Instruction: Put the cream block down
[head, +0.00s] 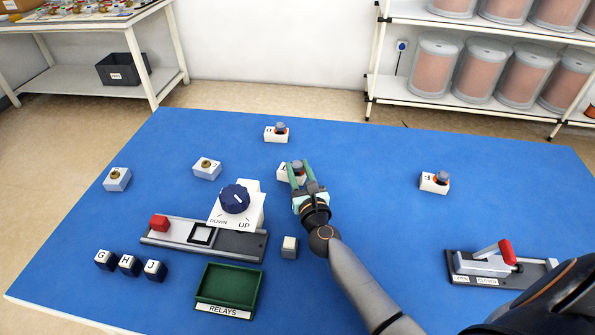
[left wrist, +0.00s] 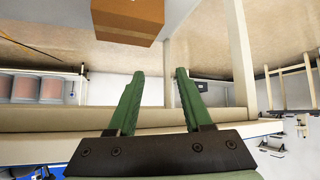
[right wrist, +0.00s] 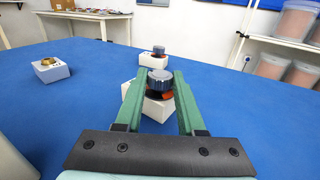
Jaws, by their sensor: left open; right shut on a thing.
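A small block with a cream top (head: 289,243) and grey sides stands on the blue table, apart from both grippers. My right gripper (head: 299,168) is shut on the grey knob (right wrist: 160,80) of a white lettered block (right wrist: 154,105). The knob has an orange ring under it and sits on the block's top. I cannot tell if that block is clear of the table. My left gripper (left wrist: 159,73) is open and empty in the left wrist view, away from the blue table top; it is out of the head view.
Other white blocks stand at the back (head: 276,135), the right (head: 434,183) and the left (head: 207,169). A dial box (head: 240,215), a green relays tray (head: 228,287), dark lettered blocks (head: 129,265) and a red-handled switch (head: 490,262) stand nearer. The middle right is clear.

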